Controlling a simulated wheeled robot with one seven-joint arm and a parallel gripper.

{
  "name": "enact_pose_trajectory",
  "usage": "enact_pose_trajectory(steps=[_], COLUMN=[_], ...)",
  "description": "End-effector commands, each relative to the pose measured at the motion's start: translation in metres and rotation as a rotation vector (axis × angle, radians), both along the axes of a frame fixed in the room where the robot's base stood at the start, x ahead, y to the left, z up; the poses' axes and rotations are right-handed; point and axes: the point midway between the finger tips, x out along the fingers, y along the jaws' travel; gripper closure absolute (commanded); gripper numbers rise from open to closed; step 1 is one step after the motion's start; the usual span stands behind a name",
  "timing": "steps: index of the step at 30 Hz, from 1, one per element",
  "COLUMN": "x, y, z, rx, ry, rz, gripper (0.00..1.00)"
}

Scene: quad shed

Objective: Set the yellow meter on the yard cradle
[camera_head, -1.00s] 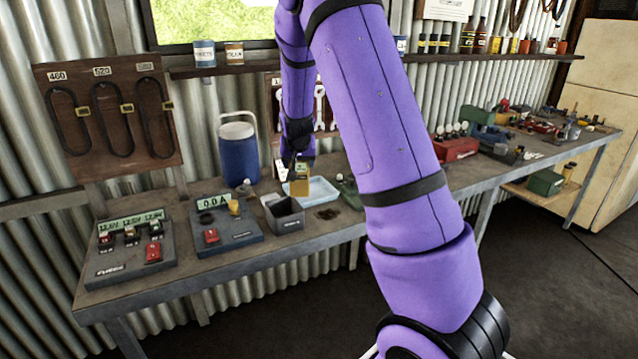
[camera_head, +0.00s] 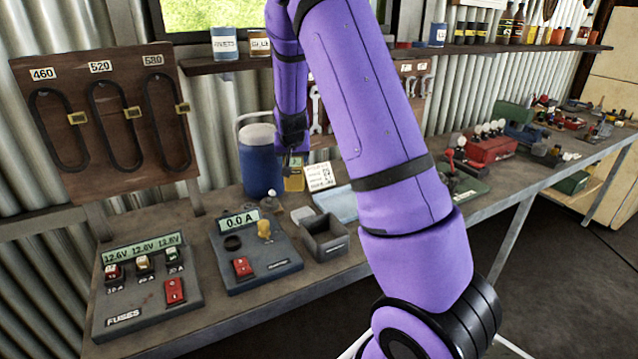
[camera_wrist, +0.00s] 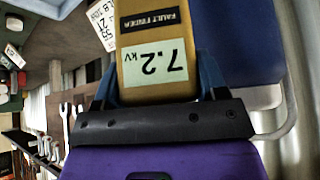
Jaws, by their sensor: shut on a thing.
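The yellow meter (camera_head: 294,180) is in my gripper (camera_head: 291,160), above the back of the bench, just right of the blue cooler in the head view. In the wrist view the meter (camera_wrist: 155,50) fills the space between the two fingers of my gripper (camera_wrist: 158,88). Its label reads FAULT FINDER and its display 7.2 kV, upside down in that view. My gripper is shut on it. I cannot pick out the yard cradle for certain in either view.
A blue cooler (camera_head: 261,170) stands close beside the meter, and a printed white card (camera_head: 320,177) is to its right. A grey open box (camera_head: 325,241), a pale blue tray (camera_head: 338,205), an ammeter panel (camera_head: 262,262) and a fuse panel (camera_head: 145,300) occupy the bench.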

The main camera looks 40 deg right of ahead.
Motion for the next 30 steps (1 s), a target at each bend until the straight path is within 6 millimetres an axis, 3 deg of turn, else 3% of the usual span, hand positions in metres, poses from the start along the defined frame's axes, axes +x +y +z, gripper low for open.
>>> enact_pose_trajectory(steps=[4, 11, 18, 30], x=[0.000, 0.000, 0.000, 0.000], y=[0.000, 0.000, -0.001, 0.000], z=[-0.026, -0.042, -0.072, -0.078], rx=[0.000, -0.001, 0.000, -0.001], ry=[0.002, 0.002, 0.001, -0.001], rz=[-0.001, 0.000, -0.001, 0.000], gripper=[0.67, 0.67, 0.67, 0.67])
